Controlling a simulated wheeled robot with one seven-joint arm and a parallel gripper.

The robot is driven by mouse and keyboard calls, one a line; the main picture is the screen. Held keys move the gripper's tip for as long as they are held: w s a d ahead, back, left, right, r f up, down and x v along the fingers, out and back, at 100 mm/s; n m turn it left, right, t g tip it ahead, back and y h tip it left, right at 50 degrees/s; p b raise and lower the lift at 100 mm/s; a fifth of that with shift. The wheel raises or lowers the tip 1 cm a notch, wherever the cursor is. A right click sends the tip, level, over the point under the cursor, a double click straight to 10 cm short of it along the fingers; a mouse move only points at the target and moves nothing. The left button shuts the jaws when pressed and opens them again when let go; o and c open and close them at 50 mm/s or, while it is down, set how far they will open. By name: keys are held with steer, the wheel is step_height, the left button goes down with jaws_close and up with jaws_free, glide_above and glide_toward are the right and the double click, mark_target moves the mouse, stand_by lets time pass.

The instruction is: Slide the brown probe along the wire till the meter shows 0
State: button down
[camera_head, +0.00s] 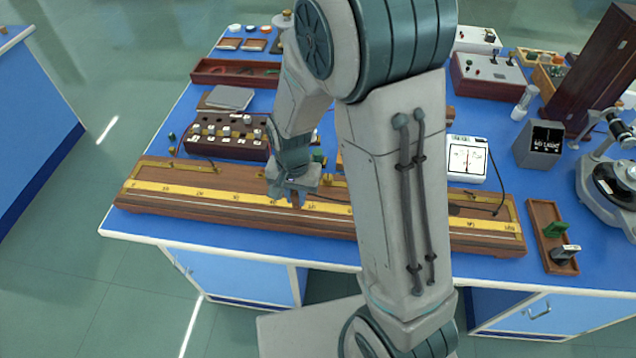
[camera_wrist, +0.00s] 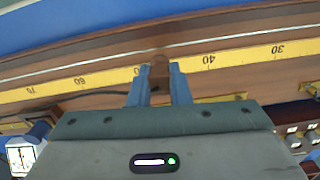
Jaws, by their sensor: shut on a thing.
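My gripper (camera_head: 292,188) is over the long wooden wire board (camera_head: 150,203), which has a yellow scale. In the wrist view my gripper (camera_wrist: 158,82) is shut on the brown probe (camera_wrist: 159,74). The probe stands at the scale between the 40 and 60 marks, and its tip is close to the thin pale wire (camera_wrist: 230,38); I cannot tell if they touch. In the head view the probe (camera_head: 296,200) shows only as a small brown piece below my fingers. The white meter (camera_head: 467,160) stands behind the board, right of my arm. Its needle is too small to read surely.
A plug box (camera_head: 227,133) stands behind the board on the left. A small wooden tray (camera_head: 546,232) with a green piece and a dark piece is at the right end. A dark cable (camera_head: 497,180) runs from the meter to the board. My arm hides part of the board.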

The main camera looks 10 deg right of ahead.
steer(key=shift+a+f+n, duration=0.5)
steer(key=shift+a+f, duration=0.45)
steer(key=shift+a, duration=0.2)
steer(key=shift+f, duration=0.15)
steer(key=shift+f, duration=0.2)
steer(key=shift+f+b, duration=0.35)
steer(key=shift+s+d+r, duration=0.1)
steer(key=shift+d, duration=0.35)
steer(key=shift+s+f+b, duration=0.25)
steer(key=shift+f+b, duration=0.05)
steer(key=shift+b, duration=0.05)
stand_by(2.3)
stand_by(0.9)
